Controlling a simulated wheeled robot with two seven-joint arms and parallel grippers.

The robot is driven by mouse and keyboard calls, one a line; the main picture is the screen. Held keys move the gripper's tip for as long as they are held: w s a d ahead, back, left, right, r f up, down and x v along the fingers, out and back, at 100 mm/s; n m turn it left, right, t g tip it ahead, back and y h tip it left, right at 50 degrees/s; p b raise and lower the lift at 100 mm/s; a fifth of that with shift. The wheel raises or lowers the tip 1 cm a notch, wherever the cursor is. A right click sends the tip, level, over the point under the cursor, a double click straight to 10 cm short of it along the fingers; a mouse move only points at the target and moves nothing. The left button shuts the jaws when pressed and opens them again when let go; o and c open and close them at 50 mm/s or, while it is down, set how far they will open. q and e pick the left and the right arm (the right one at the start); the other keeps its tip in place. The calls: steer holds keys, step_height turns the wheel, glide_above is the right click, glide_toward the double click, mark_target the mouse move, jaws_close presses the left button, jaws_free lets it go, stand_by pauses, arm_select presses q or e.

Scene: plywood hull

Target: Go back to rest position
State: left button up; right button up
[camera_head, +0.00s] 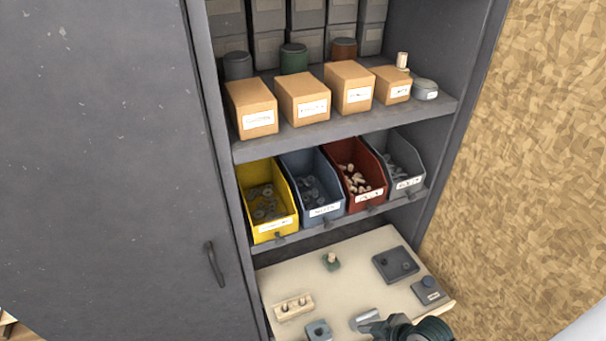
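A dark gripper (385,323), which appears to be my right one, shows at the bottom edge, low over the front of the pale work board (350,275). It is cut off by the frame, and its fingers cannot be made out. A grey metallic piece (366,317) shows at its left side; I cannot tell whether it is a fingertip or a separate part. My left gripper is not in view.
On the board are a peg on a green base (331,262), a wooden block with pegs (294,307), a grey block (319,330), a dark plate (395,264) and a labelled block (429,290). Bins, including a yellow one (268,200), and boxes (252,107) fill the shelves. A closed grey door (110,170) stands left.

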steer(key=s+d+r+m+h, duration=0.3)
steer(key=s+d+m, duration=0.1)
steer(key=s, duration=0.4)
steer(key=s+d+r+m+h, duration=0.25)
steer(key=s+d+m, duration=0.2)
steer(key=s, duration=0.45)
step_height(320, 180, down, 34)
steer(key=n+g+b, duration=0.1)
steer(key=b, duration=0.6)
steer(key=s+d+f+b, duration=0.1)
steer(key=s+f+b, duration=0.2)
steer(key=s+f, duration=0.6)
steer(key=s+d+f+g+b, duration=0.1)
steer(key=s+f+b, duration=0.3)
steer(key=s+f, duration=0.6)
step_height(320, 180, down, 6)
steer(key=shift+d+f+g, duration=0.15)
steer(key=shift+d+g, duration=0.15)
steer(key=shift+d, duration=0.4)
